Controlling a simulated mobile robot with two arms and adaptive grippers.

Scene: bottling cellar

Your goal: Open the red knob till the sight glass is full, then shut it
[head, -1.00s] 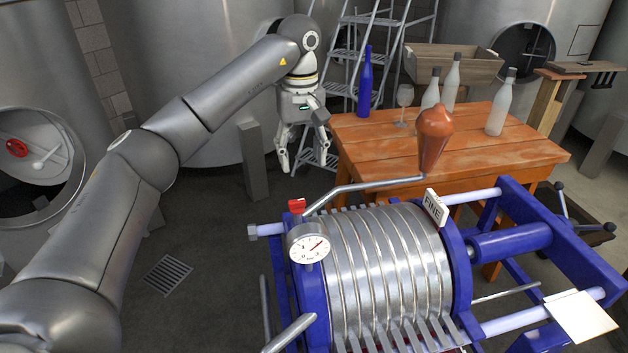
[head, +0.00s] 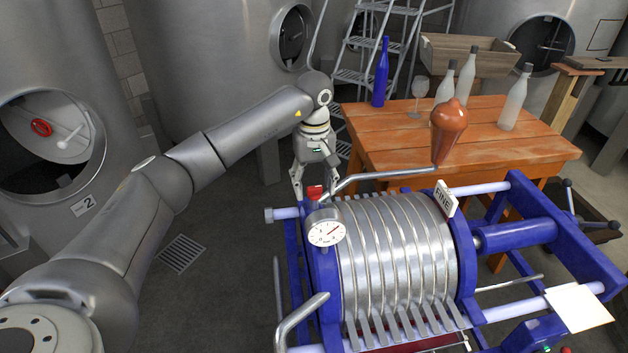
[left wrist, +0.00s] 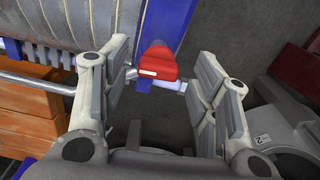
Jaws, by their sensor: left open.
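The red knob (head: 315,192) sits on the blue frame at the near left end of the ribbed filter, just above the round gauge. In the left wrist view the knob (left wrist: 158,63) lies between the two fingers, with gaps on both sides. My left gripper (head: 314,181) is open and empty, pointing down behind the knob in the head view. A pear-shaped reddish-brown vessel (head: 447,130), which looks like the sight glass, stands at the end of a bent pipe. I cannot make out a fill level. My right gripper is not in view.
An orange wooden table (head: 400,130) behind carries a blue bottle (head: 381,75), a wine glass (head: 419,90) and several pale bottles. Steel tanks stand behind; floor at left is clear.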

